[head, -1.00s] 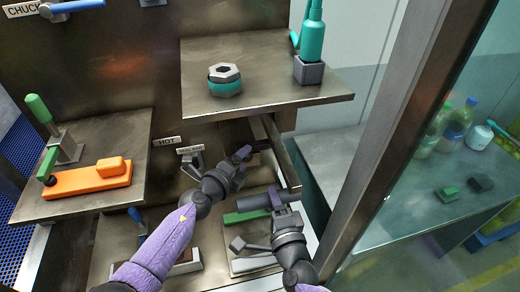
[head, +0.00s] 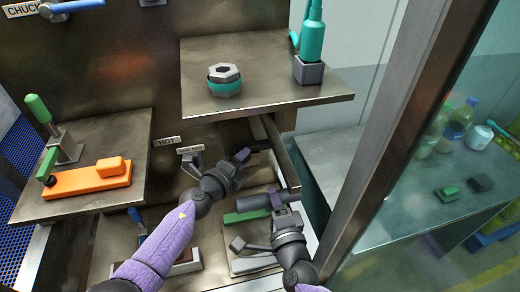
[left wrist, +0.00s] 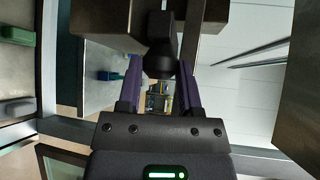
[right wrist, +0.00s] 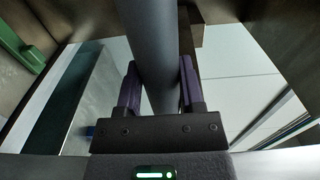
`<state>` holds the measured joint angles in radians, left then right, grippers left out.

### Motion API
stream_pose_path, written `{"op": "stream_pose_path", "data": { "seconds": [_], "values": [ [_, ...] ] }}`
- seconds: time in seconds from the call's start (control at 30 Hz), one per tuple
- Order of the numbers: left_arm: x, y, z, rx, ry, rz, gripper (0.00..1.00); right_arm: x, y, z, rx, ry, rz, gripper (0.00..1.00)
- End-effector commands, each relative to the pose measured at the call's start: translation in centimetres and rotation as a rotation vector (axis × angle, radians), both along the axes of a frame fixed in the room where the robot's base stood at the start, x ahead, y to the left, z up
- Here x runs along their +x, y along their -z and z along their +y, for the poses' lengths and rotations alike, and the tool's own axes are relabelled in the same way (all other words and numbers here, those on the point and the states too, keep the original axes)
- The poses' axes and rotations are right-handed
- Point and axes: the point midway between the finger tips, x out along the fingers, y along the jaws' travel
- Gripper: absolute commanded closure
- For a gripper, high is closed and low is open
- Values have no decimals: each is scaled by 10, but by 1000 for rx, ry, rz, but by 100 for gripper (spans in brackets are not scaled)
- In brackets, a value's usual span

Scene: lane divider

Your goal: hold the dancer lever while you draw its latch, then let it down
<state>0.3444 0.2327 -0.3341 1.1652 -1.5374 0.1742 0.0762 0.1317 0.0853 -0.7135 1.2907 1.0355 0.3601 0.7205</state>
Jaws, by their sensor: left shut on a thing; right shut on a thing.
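The dancer lever is a dark bar (head: 281,155) that slopes down below the upper shelf and ends in a grey cylindrical handle (head: 252,202). My right gripper (head: 281,207) is shut on this handle, and the right wrist view shows the grey cylinder (right wrist: 155,45) between its fingers. My left gripper (head: 246,154) is higher, beside the bar, shut on the latch's dark knob. The left wrist view shows the knob (left wrist: 160,58) between the fingertips. In the head view the knob is mostly hidden by the fingers.
The upper shelf (head: 320,92) overhangs the lever and carries a hex-shaped part (head: 224,82) and a teal bottle (head: 311,45). A green bar (head: 246,215) lies below the handle. An orange block (head: 90,178) sits on the left shelf. A clear panel with a metal post (head: 385,140) stands at right.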

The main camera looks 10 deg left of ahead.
Motion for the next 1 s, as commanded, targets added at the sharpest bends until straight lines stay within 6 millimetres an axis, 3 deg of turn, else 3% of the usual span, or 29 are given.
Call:
{"op": "stream_pose_path", "data": {
  "seconds": [1.0],
  "values": [
    [-15, -2, 37, -1, -2, -2, 100, 2, -3, 0, 4, 3, -6, 100]
  ]
}}
